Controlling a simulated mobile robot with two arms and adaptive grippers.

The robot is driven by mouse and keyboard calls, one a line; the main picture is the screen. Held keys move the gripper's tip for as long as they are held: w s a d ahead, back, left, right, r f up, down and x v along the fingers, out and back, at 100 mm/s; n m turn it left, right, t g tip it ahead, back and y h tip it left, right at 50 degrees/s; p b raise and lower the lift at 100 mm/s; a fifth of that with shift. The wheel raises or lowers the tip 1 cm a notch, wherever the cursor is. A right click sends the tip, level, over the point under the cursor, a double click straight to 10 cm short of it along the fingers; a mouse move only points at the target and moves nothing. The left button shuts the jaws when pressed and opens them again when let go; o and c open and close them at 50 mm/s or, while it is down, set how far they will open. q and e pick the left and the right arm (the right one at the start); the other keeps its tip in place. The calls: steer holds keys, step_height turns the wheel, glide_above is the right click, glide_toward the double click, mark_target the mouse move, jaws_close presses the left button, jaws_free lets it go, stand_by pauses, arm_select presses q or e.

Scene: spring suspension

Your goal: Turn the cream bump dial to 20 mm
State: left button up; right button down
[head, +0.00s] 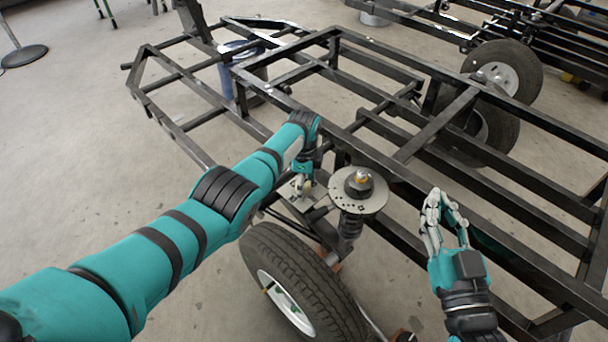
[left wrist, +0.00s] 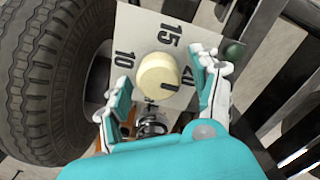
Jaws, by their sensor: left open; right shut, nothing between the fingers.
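The cream bump dial (left wrist: 157,70) sits on a pale plate (left wrist: 140,22) with black numbers; 15 and 10 are readable, and another number at the dial's right is partly hidden. A short dark mark shows on the dial's lower right side; its exact reading is unclear. My left gripper (left wrist: 161,76) is open, with one finger on each side of the dial; I cannot tell if they touch it. In the head view my left gripper (head: 303,182) is over the plate beside the frame. My right gripper (head: 443,200) is shut and empty, at the right near the frame rail.
A spring strut with a round metal top plate (head: 372,203) stands right of the dial. A tyre (head: 290,262) is in front below. The black trailer frame (head: 408,150) fills the middle and right. A blue drum (head: 230,80) stands behind. Open floor lies left.

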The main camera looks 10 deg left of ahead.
arm_select(q)
step_height(320, 180, up, 12)
stand_by(0.5)
steer(key=shift+s+f, duration=0.1)
steer(key=shift+f, duration=0.1)
